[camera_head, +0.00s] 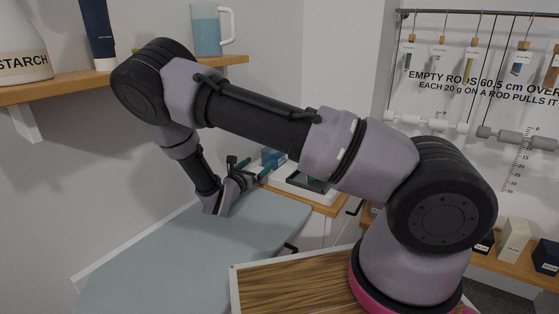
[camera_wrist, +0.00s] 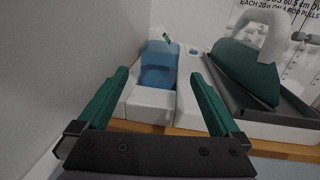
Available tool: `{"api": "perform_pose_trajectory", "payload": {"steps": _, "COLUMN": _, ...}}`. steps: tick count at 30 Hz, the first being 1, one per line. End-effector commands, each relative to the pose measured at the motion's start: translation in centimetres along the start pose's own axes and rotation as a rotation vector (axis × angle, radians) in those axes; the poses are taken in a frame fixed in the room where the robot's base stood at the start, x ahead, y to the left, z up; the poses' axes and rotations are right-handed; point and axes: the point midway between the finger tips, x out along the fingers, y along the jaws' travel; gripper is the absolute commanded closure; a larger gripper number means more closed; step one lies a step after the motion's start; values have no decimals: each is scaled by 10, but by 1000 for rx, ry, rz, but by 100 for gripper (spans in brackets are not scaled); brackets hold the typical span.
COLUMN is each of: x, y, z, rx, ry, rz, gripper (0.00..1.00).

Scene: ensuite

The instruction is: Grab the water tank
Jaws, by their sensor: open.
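The water tank (camera_wrist: 158,66) is a see-through blue block with a paler top. It sits upright at the back of a white base (camera_wrist: 150,106) in the wrist view. In the head view the tank (camera_head: 272,156) shows small, just beyond the fingers and partly behind my arm. My gripper (camera_wrist: 159,82) is open, its two green fingers spread to either side of the tank in the picture. The fingers look short of the tank, with nothing between them.
A dark green iron (camera_wrist: 245,72) with a pale handle rests on a dark stand right of the tank. A grey wall stands close at the left. A grey-blue ironing board (camera_head: 190,262) lies below my arm. A jug (camera_head: 206,36) stands on the upper shelf.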

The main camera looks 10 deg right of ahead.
Motion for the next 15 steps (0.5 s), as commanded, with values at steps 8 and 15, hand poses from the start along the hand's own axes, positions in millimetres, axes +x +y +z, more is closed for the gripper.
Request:
{"api": "perform_pose_trajectory", "payload": {"steps": 8, "x": 36, "y": -1, "z": 0, "rx": -2, "ry": -1, "rz": -2, "gripper": 0}}
{"api": "perform_pose_trajectory", "payload": {"steps": 15, "x": 63, "y": -1, "z": 0, "rx": -1, "ry": -1, "rz": -1, "gripper": 0}}
